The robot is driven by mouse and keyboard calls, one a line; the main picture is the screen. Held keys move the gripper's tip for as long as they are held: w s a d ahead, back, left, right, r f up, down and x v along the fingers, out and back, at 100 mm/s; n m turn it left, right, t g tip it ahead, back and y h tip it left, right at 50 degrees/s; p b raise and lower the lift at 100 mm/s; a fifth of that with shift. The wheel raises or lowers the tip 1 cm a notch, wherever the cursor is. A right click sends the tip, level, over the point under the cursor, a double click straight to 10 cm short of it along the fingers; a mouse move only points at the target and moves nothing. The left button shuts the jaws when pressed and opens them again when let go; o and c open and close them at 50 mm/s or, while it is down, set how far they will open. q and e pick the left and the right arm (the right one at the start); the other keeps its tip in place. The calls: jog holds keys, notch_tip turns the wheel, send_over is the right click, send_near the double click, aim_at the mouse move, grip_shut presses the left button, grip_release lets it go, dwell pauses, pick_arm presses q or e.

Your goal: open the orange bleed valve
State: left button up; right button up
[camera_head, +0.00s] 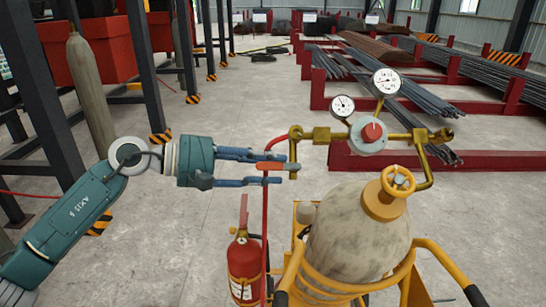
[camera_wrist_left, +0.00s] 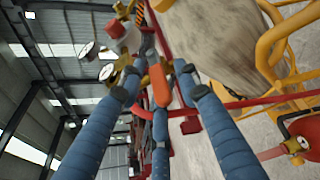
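The orange bleed valve lever (camera_head: 270,166) sits on the red hose line below the brass manifold (camera_head: 322,134) in the head view. It also shows as an orange handle in the left wrist view (camera_wrist_left: 159,86). My left gripper (camera_head: 285,169) comes in from the left with its blue fingers spread above and below the lever. In the left wrist view its fingers (camera_wrist_left: 158,76) stand apart around the handle, which lies between them. I cannot tell whether any finger touches it. My right gripper is not in view.
Two gauges (camera_head: 386,81) and a red-knobbed regulator (camera_head: 368,138) sit on the manifold. A red extinguisher (camera_head: 244,264) stands below my gripper.

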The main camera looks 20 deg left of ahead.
pick_arm(q)
jog(key=shift+w+d+f, duration=0.1)
jog(key=shift+w+d, duration=0.2)
jog(key=shift+d, duration=0.1)
grip_shut()
jog(key=shift+f, duration=0.1)
jog(key=shift+s+d+f, duration=0.1)
